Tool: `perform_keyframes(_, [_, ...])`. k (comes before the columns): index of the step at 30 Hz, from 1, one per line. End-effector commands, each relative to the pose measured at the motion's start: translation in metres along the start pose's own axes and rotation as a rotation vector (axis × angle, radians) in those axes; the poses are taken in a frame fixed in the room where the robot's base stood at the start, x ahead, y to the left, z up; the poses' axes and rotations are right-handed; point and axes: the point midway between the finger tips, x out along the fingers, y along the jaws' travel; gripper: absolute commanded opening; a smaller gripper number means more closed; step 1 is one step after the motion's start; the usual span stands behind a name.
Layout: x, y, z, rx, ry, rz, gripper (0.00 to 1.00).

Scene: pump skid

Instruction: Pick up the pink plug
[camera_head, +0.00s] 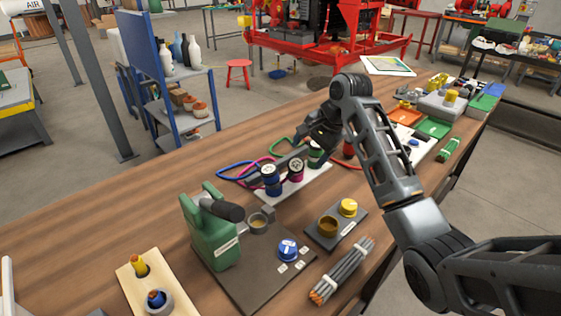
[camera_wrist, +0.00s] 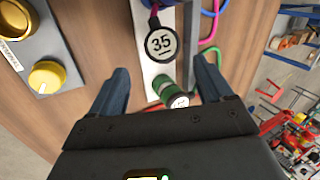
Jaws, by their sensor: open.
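The pink plug (camera_head: 296,173) stands on a white strip (camera_head: 312,184), between a blue plug (camera_head: 272,186) and a green plug (camera_head: 315,157). A pink cord loops behind it. My gripper (camera_head: 284,160) is over this row, its fingers open and empty. In the wrist view the green plug (camera_wrist: 160,84) lies between the finger bases.
A red plug (camera_head: 348,150) stands further right, partly behind my arm. Grey cables (camera_head: 343,270) lie near the front edge.

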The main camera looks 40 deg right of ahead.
Motion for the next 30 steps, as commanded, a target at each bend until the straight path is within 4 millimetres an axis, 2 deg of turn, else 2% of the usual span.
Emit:
perform_keyframes(4, [0.005,0.000,-0.001,0.002,0.000,0.002,0.80])
perform_keyframes(11, [0.028,0.000,-0.001,0.002,0.000,0.002,0.80])
perform_keyframes(21, [0.071,0.000,0.002,0.001,0.000,0.003,0.80])
perform_keyframes(30, [0.078,0.000,0.002,0.001,0.001,0.001,0.80])
